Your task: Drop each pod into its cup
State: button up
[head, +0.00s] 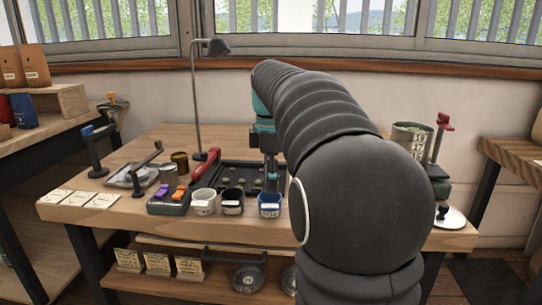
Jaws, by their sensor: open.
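Three small cups stand in a row at the front of the wooden table: a white one (204,203), a black one (231,203) and a blue one (269,207), each with a pale label. Behind them lies a dark tray (230,172) with several small greenish pieces on it; they may be pods, but are too small to tell. A dark box (168,207) left of the cups carries small orange and purple pieces. My gripper (270,182) points down over the tray's right part, behind the blue cup. It is open; nothing shows clearly between its fingers. My arm hides the table's right part.
A red-handled tool (206,165) lies at the tray's left edge. A lamp (197,110) stands behind it. Tins (179,161), a scale-like plate (132,177) and pale cards (78,199) fill the left. A green tin (411,138) stands right of my arm.

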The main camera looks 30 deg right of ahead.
notch_tip(320, 180, up, 11)
dwell(0.4)
jog(key=shift+f, duration=0.1)
jog(key=s+a+f+m+t, duration=0.2)
jog(key=s+a+f+m, duration=0.4)
jog(key=s+f, duration=0.4)
jog(key=s+a+f+m+t, duration=0.3)
jog(key=s+a+f+m, duration=0.4)
jog(key=s+f, duration=0.3)
notch_tip(320, 180, down, 3)
jog(key=shift+s+a+m+t, duration=0.3)
jog(key=shift+s+a, duration=0.1)
jog(key=shift+a, duration=0.4)
